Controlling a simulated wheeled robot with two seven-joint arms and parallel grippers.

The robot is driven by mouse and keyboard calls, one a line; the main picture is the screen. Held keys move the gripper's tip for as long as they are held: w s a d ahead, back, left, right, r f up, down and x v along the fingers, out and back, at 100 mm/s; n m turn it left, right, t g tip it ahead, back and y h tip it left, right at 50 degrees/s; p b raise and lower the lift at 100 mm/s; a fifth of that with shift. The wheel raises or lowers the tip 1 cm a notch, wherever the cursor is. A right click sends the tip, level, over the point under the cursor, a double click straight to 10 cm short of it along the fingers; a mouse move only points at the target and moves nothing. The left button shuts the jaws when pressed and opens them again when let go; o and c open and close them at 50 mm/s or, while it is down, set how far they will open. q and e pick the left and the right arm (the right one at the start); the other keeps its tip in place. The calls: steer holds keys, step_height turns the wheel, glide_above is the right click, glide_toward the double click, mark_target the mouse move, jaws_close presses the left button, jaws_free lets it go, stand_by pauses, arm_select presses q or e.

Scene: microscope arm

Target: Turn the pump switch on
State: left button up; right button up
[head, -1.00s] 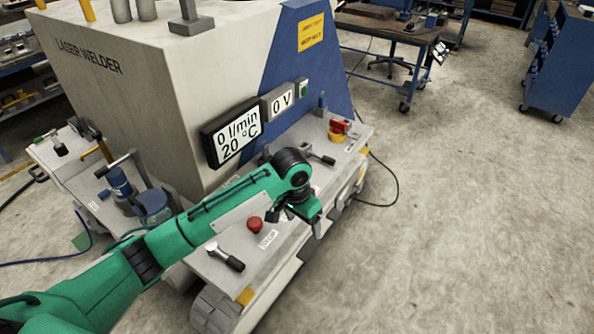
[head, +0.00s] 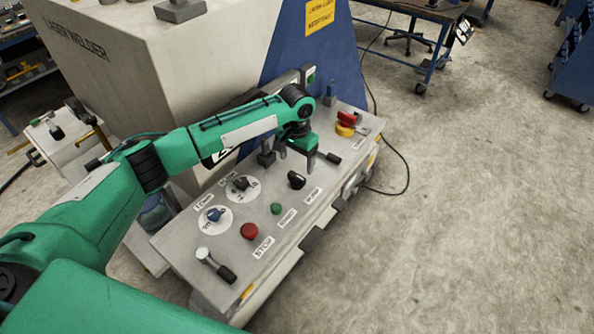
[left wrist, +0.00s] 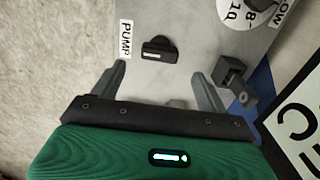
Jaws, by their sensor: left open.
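The pump switch (head: 297,180) is a black rotary knob on the light grey control panel (head: 190,240), with a label beside it. In the left wrist view the same knob (left wrist: 158,48) sits next to the word PUMP, with a white mark on its face. My left gripper (head: 297,158) is open and empty, with its fingers pointing down just behind the knob in the head view. In the left wrist view the knob lies ahead of the gap between the fingertips (left wrist: 159,73), apart from both. My right gripper is out of view.
Close by are a black block (head: 265,156), a green button (head: 276,208), a red stop button (head: 249,231), a blue knob (head: 214,214) and a dial knob (head: 240,183). A lever (head: 216,264) stands at the front. The welder body (head: 190,80) rises behind my arm.

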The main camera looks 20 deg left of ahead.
mark_target(297, 176)
arm_select(q)
step_height(297, 176, down, 6)
steer(key=shift+r+p, duration=0.1)
steer(key=shift+p, duration=0.6)
steer(key=shift+f, duration=0.4)
steer(key=shift+w+f, duration=0.1)
steer(key=shift+f, duration=0.25)
steer(key=c, duration=1)
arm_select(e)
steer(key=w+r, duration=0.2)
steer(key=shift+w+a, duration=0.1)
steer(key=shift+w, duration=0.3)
